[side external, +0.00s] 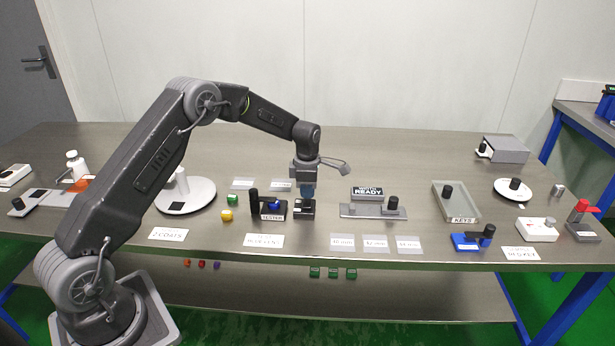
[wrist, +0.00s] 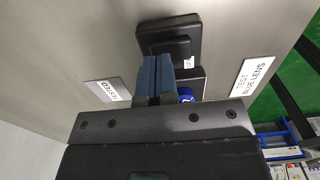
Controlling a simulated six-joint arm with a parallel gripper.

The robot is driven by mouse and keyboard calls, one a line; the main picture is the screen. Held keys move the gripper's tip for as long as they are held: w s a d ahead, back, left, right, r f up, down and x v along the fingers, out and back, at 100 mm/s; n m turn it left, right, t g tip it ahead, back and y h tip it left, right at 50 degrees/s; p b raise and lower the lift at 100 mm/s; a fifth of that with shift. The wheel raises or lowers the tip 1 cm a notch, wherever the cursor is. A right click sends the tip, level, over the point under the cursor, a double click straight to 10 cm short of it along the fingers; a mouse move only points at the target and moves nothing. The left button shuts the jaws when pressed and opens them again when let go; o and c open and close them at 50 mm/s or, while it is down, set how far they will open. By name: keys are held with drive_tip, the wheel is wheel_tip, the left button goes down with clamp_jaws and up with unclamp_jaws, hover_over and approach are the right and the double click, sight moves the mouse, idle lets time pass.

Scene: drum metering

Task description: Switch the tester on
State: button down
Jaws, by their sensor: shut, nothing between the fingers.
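The tester (side external: 256,207) is a black unit with an upright black post and a white TESTER label, left of my gripper in the side view. A small black box (side external: 304,211) with a pale label stands just to its right; it also shows in the wrist view (wrist: 186,36). My gripper (side external: 306,194) points down over this box with its blue fingers together and empty. In the wrist view the fingers (wrist: 157,62) overlap the box, hiding part of its top. I cannot tell whether they touch it, and no switch position can be read.
A TEST BLUE LENS card (wrist: 254,76) and a TESTED card (wrist: 107,91) lie nearby.

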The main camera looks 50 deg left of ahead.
sight(307, 204)
drive_tip(key=shift+f, duration=0.55)
drive_tip(key=shift+f, duration=0.35)
drive_tip(key=shift+s+d+r, duration=0.3)
drive_tip(key=shift+s+d, duration=0.2)
drive_tip(key=shift+d, duration=0.05)
drive_tip(key=shift+r, duration=0.1)
wheel_tip(307, 204, up, 14)
idle(0.5)
